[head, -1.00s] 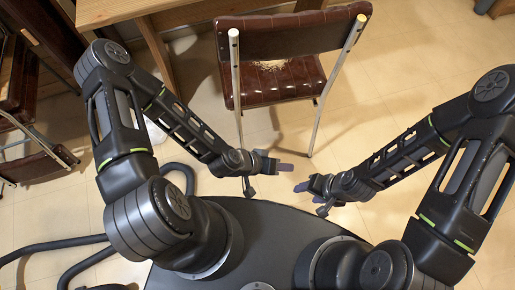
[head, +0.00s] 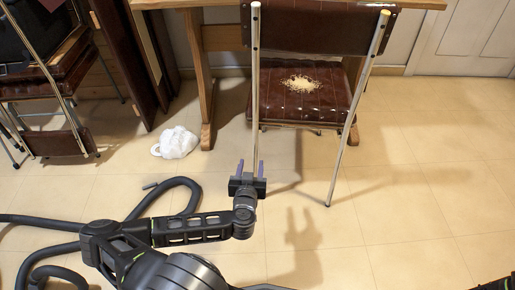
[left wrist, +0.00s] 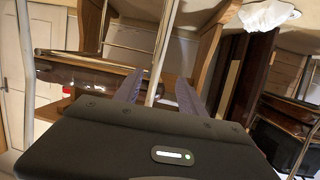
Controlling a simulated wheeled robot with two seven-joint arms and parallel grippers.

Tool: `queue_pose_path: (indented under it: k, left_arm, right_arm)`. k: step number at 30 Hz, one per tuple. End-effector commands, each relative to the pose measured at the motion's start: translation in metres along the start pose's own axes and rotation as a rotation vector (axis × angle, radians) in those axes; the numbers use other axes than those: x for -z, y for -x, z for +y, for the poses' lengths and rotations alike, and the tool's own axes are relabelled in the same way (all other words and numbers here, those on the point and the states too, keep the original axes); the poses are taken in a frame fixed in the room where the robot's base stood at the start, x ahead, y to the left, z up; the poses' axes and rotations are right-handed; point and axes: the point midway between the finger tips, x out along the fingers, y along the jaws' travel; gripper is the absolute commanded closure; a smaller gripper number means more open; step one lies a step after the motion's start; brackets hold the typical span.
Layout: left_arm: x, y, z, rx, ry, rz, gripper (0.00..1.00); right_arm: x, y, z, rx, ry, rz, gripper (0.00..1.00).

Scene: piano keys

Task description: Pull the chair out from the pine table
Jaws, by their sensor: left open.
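The chair (head: 303,98) has a dark brown padded seat with a worn pale patch, a brown backrest and shiny metal legs. It stands at the pine table (head: 205,75), its back towards me and its seat partly at the table's edge. My left gripper (head: 250,168) is open, low at the chair's left back leg, with its fingers pointing towards the table. In the left wrist view, the metal leg (left wrist: 160,55) stands between the two purple-grey fingertips (left wrist: 158,88). I cannot tell whether they touch it. My right gripper is out of view.
A crumpled white thing (head: 176,143) lies on the floor left of the table leg. Dark furniture and another metal-legged chair (head: 60,142) stand at the left. A black hose (head: 185,190) lies near my arm. The tiled floor (head: 430,190) at the right is clear.

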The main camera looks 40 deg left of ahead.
Motion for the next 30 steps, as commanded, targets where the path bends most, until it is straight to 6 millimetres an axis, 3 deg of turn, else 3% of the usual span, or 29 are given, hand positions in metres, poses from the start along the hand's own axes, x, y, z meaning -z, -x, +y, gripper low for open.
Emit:
queue_pose_path:
  k: [8,18,20,24,30]
  left_arm:
    - [-0.004,-0.017,0.001,-0.002,0.002,-0.001,0.53]
    - [-0.009,-0.086,0.002,-0.003,0.006,-0.002,0.53]
    - [0.000,-0.097,0.002,-0.003,-0.006,-0.002,0.53]
    - [-0.002,-0.121,0.002,-0.003,-0.004,-0.002,0.53]
    - [-0.001,-0.136,0.002,-0.004,0.001,-0.002,0.53]
  right_arm:
    - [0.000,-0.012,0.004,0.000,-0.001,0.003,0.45]
    - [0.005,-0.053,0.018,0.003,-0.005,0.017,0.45]
    - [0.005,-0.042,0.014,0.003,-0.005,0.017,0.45]
    - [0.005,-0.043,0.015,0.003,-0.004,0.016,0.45]
    - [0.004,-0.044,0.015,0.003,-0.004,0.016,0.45]
